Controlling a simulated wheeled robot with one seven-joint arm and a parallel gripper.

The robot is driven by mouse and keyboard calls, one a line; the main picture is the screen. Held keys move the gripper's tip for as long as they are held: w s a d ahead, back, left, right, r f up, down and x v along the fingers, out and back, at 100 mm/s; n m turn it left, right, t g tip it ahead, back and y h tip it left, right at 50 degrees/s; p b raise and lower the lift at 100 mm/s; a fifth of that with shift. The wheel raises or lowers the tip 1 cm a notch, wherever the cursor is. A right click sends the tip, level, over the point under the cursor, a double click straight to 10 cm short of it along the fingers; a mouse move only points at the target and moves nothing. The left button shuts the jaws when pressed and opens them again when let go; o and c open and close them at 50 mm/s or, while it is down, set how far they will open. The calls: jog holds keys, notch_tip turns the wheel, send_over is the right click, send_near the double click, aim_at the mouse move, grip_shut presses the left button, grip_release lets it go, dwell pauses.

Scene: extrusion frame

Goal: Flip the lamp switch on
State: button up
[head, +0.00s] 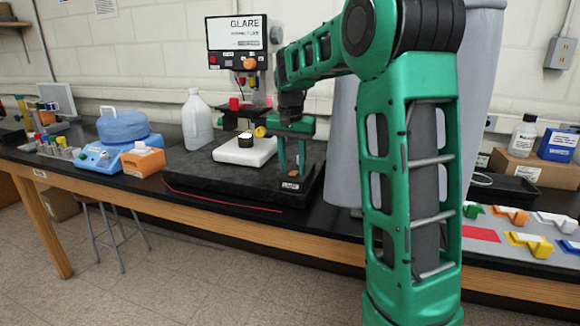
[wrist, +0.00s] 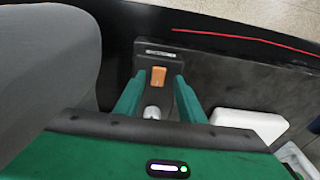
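An orange rocker switch (wrist: 158,76) sits on a dark base (wrist: 156,60) with a pale label strip. It shows between my green fingers in the wrist view. My gripper (wrist: 159,84) is open, pointing down with one finger to each side of the switch, and holds nothing. A small pale rounded piece (wrist: 152,112) lies nearer the palm. In the head view my gripper (head: 292,168) is low over the front right of the black platform (head: 205,175). I cannot tell whether the fingers touch the base, or which way the switch is set.
A white block (head: 245,152) with a dark round part stands left of my gripper. A grey draped object (head: 342,150) is close on the right. A white jug (head: 197,120), a blue-lidded machine (head: 122,126) and a GLARE sign (head: 236,32) stand farther left and behind.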

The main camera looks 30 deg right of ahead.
aim_at(291, 174)
jog(key=shift+r, duration=0.1)
notch_tip(291, 174, up, 10)
jog(key=a, duration=0.1)
jog(key=shift+s+r, duration=0.2)
jog(key=shift+s, duration=0.15)
jog(key=shift+a, duration=0.1)
dwell(0.4)
